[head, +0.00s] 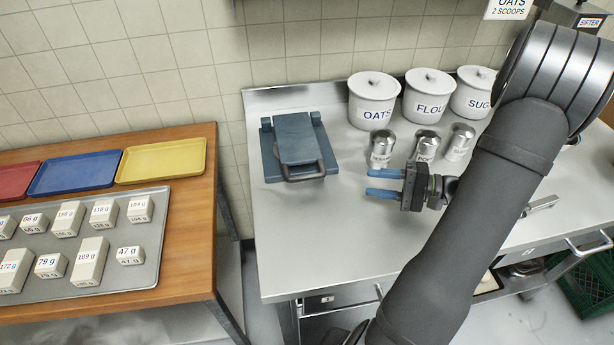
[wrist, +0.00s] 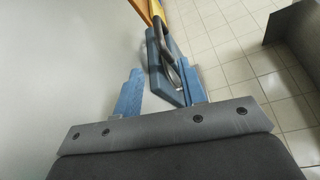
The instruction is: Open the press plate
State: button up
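The press (head: 272,160) is a blue-grey device on the steel bench near its left end. Its plate (head: 296,137) lies flat over the base, with a dark curved handle (head: 304,173) at the front edge. In the wrist view the press plate (wrist: 164,68) and handle (wrist: 168,38) show ahead, partly hidden by a finger. My gripper (head: 368,183) has two blue fingers, spread apart with nothing between them. It is to the right of the press and points left toward it, apart from the handle. Its fingers also show in the wrist view (wrist: 158,92).
White canisters (head: 373,100) and metal shakers (head: 382,148) stand behind my gripper on the steel bench (head: 320,240). A wooden table at left holds coloured trays (head: 162,162) and a metal tray (head: 150,262) of labelled blocks. The bench front is clear.

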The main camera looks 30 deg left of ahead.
aim_at(314, 179)
jog(key=shift+f+n+g, duration=0.25)
jog(key=shift+n+g, duration=0.05)
jog(key=shift+a, duration=0.1)
jog(key=x, duration=1.7)
jog(key=shift+s, duration=0.1)
jog(key=shift+c, duration=0.5)
grip_shut()
